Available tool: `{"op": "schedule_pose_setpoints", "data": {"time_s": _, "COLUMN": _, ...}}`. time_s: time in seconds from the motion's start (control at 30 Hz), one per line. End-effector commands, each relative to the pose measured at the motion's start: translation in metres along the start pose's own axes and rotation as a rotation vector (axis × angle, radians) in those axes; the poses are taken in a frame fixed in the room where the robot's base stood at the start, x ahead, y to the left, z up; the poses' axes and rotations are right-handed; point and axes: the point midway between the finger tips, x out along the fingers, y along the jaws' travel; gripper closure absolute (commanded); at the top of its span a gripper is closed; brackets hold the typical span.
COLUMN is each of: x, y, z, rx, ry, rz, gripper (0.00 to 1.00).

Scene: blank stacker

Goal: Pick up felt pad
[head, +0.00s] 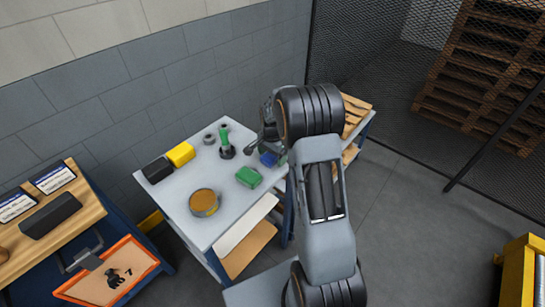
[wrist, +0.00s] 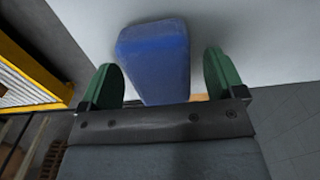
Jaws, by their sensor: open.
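A blue block with rounded edges (wrist: 155,58), which may be the felt pad, lies on the pale table top. In the wrist view it sits between the two green fingers of my gripper (wrist: 163,68), with a gap on each side. My gripper is open and holds nothing. In the head view the blue block (head: 269,159) is partly hidden by my arm near the table's right side. My gripper (head: 266,147) is just over it, its fingers hard to make out.
The table (head: 228,198) also bears a green block (head: 249,177), a round brown-topped tin (head: 204,202), a yellow block (head: 180,154), a black block (head: 157,169) and a green-handled tool (head: 225,142). A wooden-topped bench (head: 62,232) stands at left. Mesh fencing (head: 375,75) is behind.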

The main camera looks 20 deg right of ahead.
Motion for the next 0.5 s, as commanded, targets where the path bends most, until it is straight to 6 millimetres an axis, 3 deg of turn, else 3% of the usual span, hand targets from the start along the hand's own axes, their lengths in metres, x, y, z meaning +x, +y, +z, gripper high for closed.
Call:
{"op": "schedule_pose_setpoints", "data": {"time_s": 0.07, "x": -0.0001, "y": 0.0000, "z": 0.0000, "rx": 0.000, "ry": 0.000, "rz": 0.000, "gripper": 0.17}}
{"op": "schedule_pose_setpoints", "data": {"time_s": 0.5, "x": -0.0003, "y": 0.0001, "z": -0.0002, "rx": 0.000, "ry": 0.000, "rz": 0.000, "gripper": 0.60}}
